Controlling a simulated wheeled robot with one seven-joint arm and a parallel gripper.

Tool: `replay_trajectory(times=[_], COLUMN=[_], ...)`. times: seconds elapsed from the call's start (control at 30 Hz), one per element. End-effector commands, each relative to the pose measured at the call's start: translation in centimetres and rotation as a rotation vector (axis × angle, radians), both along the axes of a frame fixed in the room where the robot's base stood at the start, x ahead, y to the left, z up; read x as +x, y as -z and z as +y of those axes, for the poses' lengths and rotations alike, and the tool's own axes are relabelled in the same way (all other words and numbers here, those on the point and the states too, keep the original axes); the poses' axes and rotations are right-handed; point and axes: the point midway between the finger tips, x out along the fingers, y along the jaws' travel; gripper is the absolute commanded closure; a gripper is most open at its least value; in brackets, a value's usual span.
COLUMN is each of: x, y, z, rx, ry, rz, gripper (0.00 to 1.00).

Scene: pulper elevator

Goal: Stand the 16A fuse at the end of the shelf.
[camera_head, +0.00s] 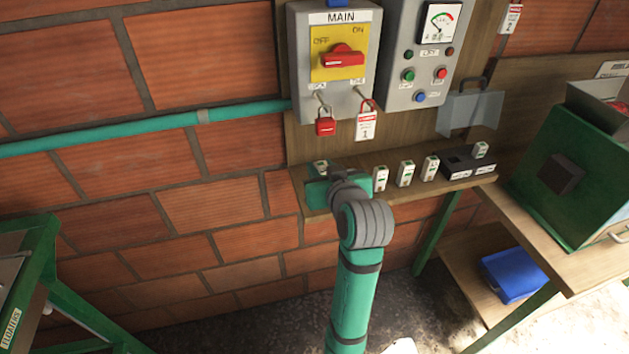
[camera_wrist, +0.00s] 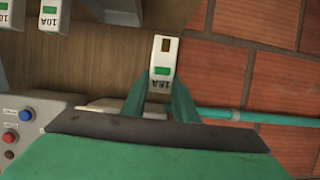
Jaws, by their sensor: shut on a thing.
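My gripper (camera_head: 318,186) is at the left end of the wooden shelf (camera_head: 420,192) in the head view. In the wrist view my gripper's green fingers (camera_wrist: 164,88) are shut on the 16A fuse (camera_wrist: 163,62), a white block with a green patch and a dark window. The fuse's top (camera_head: 320,166) shows just past my gripper in the head view. It is over the shelf's end, near the brick wall; whether its base touches the shelf is hidden.
Several other fuses (camera_head: 406,173) stand in a row along the shelf, right of my gripper. A black fuse holder (camera_head: 460,165) lies farther right. The main switch box (camera_head: 335,60), with a red padlock (camera_head: 325,126) and tag (camera_head: 366,125), hangs above. Brick wall lies left.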

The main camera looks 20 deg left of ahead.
Motion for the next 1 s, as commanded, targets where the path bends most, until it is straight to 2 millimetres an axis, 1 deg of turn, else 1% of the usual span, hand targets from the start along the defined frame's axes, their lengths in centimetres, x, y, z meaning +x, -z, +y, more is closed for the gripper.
replay_trajectory(times=[0.03, 0.1, 0.33, 0.4, 0.5, 0.6, 0.7, 1.0], x=[0.4, 0.9, 1.7, 2.0, 2.0, 2.0, 2.0, 2.0], y=[0.8, 1.7, 3.0, 3.7, 5.2, 6.3, 6.7, 6.8], z=[0.5, 1.0, 1.8, 2.3, 2.3, 2.3, 2.3, 2.3], rx=[0.0, 0.001, 0.001, -0.001, 0.001, 0.001, 0.001, 0.001], ry=[-0.002, 0.0, 0.001, -0.001, 0.0, -0.001, 0.0, -0.001], rz=[0.003, 0.003, 0.0, 0.002, 0.003, 0.002, -0.001, -0.001], gripper=[1.0, 1.0, 1.0, 1.0, 1.0, 1.0, 1.0, 1.0])
